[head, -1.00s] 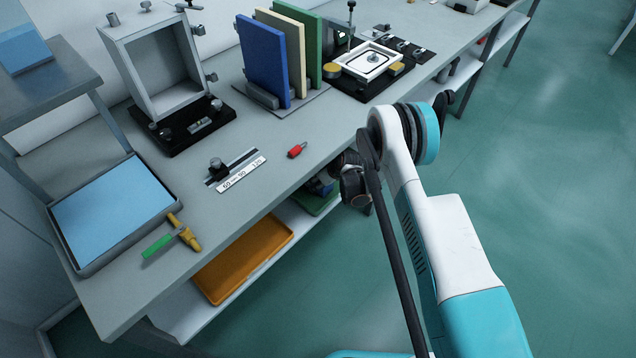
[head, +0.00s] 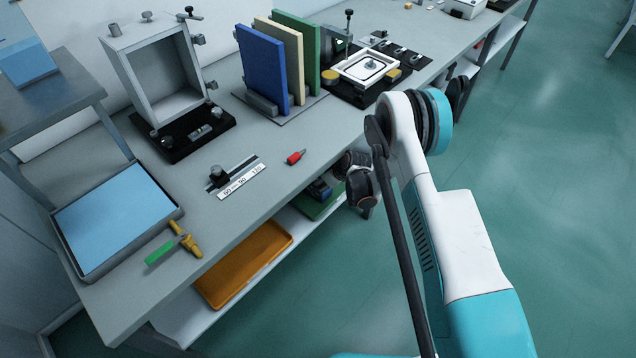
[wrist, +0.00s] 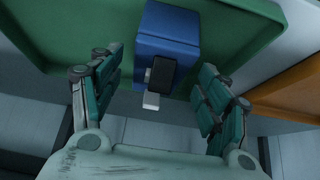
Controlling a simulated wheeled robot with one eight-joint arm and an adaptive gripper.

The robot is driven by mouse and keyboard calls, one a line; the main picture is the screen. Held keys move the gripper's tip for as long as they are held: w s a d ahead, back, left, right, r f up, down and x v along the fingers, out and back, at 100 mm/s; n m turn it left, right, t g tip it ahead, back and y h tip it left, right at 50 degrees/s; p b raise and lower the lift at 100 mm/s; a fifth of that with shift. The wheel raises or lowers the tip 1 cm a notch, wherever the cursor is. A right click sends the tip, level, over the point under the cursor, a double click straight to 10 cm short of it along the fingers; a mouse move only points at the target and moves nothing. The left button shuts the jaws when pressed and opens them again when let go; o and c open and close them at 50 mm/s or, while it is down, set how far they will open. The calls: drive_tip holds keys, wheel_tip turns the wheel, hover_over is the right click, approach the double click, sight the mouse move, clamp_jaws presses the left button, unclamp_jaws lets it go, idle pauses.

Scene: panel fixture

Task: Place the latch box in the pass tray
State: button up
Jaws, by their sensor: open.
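The latch box (wrist: 170,32) is a blue block with a dark latch and a pale tab on its near face. In the wrist view it is over the green tray (wrist: 60,22), its near end overlapping the tray's rim. In the head view the box (head: 320,189) shows partly at the green tray (head: 314,208) on the lower shelf, beside my wrist. My gripper (wrist: 160,66) is open, its fingers on either side of the box's near end with gaps on both sides. No label shows which tray is the pass tray.
An orange tray (head: 246,262) lies left of the green one on the shelf. The bench top (head: 285,195) overhangs both. On it are a blue-lined tray (head: 118,218), a red part (head: 295,157) and upright panels (head: 262,65). Open floor lies to the right.

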drive_tip(key=p+v, duration=0.1)
drive_tip(key=v, duration=0.6)
drive_tip(key=shift+p, duration=0.35)
